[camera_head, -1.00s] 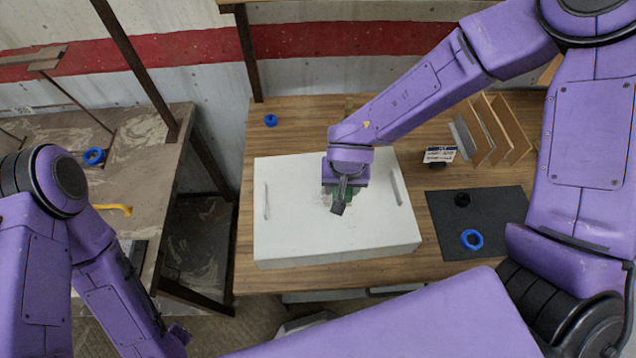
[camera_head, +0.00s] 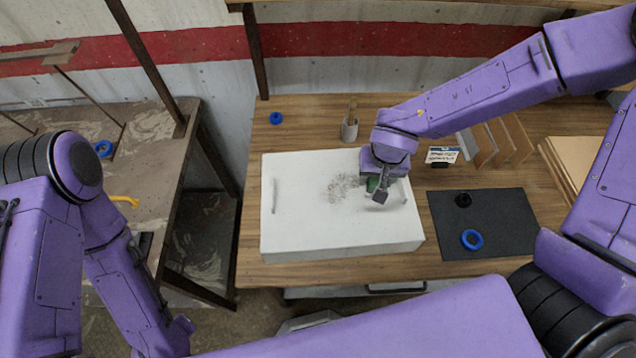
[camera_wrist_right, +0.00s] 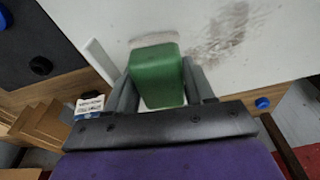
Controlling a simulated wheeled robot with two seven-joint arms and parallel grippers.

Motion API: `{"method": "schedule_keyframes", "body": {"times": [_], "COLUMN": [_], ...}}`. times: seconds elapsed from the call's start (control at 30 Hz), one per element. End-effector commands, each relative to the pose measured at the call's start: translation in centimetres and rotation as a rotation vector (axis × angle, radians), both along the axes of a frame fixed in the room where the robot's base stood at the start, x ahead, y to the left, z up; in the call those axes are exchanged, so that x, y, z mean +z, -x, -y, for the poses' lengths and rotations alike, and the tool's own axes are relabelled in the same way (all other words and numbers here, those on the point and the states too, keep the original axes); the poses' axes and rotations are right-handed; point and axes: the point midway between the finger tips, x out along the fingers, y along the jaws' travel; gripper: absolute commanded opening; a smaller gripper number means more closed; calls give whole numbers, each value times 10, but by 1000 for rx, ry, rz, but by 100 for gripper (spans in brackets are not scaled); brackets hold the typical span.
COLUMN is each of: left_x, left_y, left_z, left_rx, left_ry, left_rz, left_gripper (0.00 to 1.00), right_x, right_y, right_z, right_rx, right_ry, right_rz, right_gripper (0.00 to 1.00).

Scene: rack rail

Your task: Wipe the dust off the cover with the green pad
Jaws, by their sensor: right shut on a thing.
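The white cover (camera_head: 300,222) is a broad, flat-topped box with a raised bar near each side, lying on the wooden table. A grey-brown patch of dust (camera_head: 343,187) lies near the middle of its top; it also shows in the right wrist view (camera_wrist_right: 226,32). My right gripper (camera_head: 379,190) is shut on the green pad (camera_wrist_right: 157,74), over the right part of the cover, to the right of the dust. The pad is low at the cover's surface; I cannot tell whether it touches. My left arm is at the left; its gripper is not visible.
On the wooden table (camera_head: 253,215), a dark mat (camera_head: 500,205) at the right carries a blue ring (camera_head: 472,239) and a small black part (camera_head: 463,200). Behind the cover stands a grey holder (camera_head: 350,128). Upright boards (camera_head: 515,138) stand at the back right.

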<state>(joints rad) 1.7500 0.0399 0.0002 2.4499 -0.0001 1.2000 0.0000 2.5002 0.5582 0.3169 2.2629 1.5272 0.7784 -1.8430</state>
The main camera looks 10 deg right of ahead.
Motion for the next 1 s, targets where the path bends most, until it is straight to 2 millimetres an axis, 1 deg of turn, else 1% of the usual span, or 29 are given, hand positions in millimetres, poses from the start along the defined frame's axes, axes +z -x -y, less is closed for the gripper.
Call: {"method": "schedule_keyframes", "body": {"times": [0.3, 0.53, 0.7, 1.0], "left_x": [0, 0, 0, 0], "left_y": [0, 0, 0, 0], "left_z": [0, 0, 0, 0], "left_rx": [0, 0, 0, 0], "left_ry": [0, 0, 0, 0], "left_rz": [0, 0, 0, 0], "left_gripper": [38, 38, 38, 38], "right_x": [30, 47, 53, 54], "right_y": [0, 0, 0, 0], "right_z": [1, 0, 0, 0], "right_rx": [-4, -3, -1, -1], "right_ry": [-2, -1, -1, -1], "right_rz": [3, 2, 0, 0], "right_gripper": [20, 20, 20, 20]}}
